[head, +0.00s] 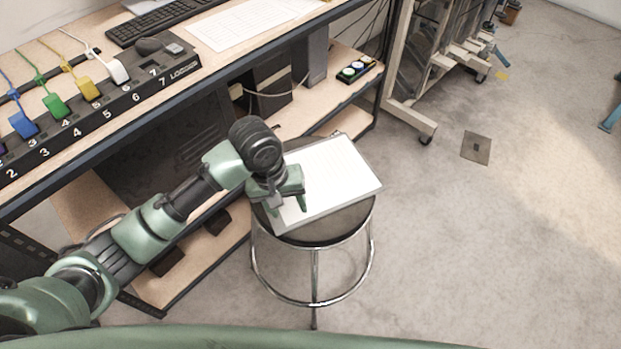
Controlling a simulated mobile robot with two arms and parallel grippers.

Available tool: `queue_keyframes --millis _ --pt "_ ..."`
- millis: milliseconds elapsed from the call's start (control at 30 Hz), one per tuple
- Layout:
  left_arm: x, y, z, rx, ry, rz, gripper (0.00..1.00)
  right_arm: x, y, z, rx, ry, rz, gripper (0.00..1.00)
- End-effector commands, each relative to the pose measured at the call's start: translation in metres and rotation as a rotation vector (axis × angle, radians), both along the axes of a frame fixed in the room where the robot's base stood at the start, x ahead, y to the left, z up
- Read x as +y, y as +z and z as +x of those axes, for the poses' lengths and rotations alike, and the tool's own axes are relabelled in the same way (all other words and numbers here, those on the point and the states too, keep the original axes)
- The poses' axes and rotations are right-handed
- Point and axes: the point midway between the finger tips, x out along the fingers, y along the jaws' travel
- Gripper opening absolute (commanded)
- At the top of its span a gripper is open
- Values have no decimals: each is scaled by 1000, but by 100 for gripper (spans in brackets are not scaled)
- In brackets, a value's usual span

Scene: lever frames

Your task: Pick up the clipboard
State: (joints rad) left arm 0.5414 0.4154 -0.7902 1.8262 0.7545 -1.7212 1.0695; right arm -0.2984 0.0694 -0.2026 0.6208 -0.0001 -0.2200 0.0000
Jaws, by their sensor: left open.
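The clipboard (340,178) holds white paper and lies on the round dark seat of a metal stool (345,226), tilted in the picture with its right corner reaching past the seat. My left gripper (288,207) is over the clipboard's left side, fingers pointing down. It is open. Its wrist and hand hide the clipboard's left part, and I cannot tell whether a finger touches it. My right gripper is not in view.
A workbench stands to the left, with a keyboard (160,20), a paper sheet (250,22) and a numbered panel with coloured plugs (100,105). Its lower shelf is close to the stool. A wheeled rack (425,75) stands behind.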

Motion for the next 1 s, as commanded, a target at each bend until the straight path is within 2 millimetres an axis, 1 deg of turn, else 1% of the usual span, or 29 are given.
queue_keyframes --millis 33,100,233,300,367,667,900,1000 --pt "14 10 19 15 65 43 51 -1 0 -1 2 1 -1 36" --pt "28 20 34 43 152 83 51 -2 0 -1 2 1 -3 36" --pt "49 35 52 75 279 133 51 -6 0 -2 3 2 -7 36" --pt "56 39 57 85 320 147 51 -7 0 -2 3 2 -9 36" --pt "59 39 59 89 340 153 51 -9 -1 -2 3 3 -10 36" --pt "61 7 61 92 349 155 51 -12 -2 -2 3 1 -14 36" --pt "62 -28 64 91 346 154 51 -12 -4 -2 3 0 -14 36" --pt "63 -34 64 89 346 153 51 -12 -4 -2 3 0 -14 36"
